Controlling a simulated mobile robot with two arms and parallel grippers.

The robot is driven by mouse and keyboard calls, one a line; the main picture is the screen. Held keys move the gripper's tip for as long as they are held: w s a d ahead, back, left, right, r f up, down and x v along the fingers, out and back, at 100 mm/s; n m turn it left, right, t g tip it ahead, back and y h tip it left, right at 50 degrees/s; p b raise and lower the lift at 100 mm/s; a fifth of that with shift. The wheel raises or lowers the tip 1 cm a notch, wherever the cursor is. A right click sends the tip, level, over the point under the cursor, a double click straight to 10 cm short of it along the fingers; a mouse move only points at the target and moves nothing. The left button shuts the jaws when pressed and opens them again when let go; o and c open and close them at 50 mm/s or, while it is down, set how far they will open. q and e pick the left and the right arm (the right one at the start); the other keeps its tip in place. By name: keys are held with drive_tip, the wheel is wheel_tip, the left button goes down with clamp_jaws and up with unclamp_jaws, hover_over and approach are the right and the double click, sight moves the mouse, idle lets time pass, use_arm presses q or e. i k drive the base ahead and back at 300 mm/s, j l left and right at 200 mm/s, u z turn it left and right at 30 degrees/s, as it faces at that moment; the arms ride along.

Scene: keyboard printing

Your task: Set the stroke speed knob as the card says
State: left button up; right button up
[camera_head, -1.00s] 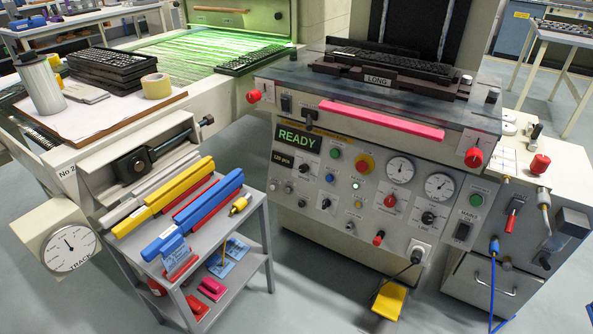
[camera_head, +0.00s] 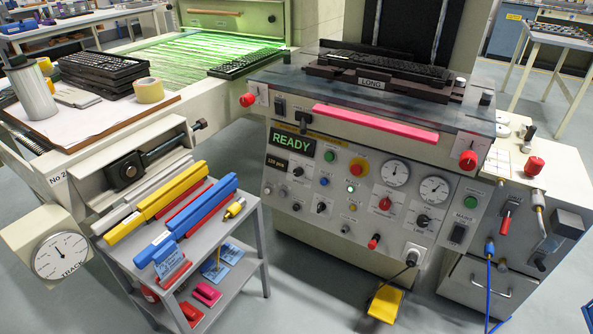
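The press's control panel (camera_head: 335,215) faces me with several knobs. The labels are too small to read, so I cannot tell which is the stroke speed knob. A small blue card (camera_head: 167,259) stands in a red holder on the grey cart at lower left; its text is not legible. Neither of my grippers is in view.
The grey cart (camera_head: 200,245) carries yellow, blue and red bars. A READY display (camera_head: 292,143) is lit. A pink-red bar (camera_head: 375,123) runs along the press front. A yellow pedal (camera_head: 385,303) is on the floor. Open floor lies between cart and press.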

sight(298, 172)
drive_tip(key=i+l+u, duration=0.1)
drive_tip(key=i+l, duration=0.2)
drive_tip(key=i, duration=0.15)
drive_tip(key=i+l, duration=0.3)
drive_tip(key=i+j+u, duration=0.05)
drive_tip(key=i, duration=0.05)
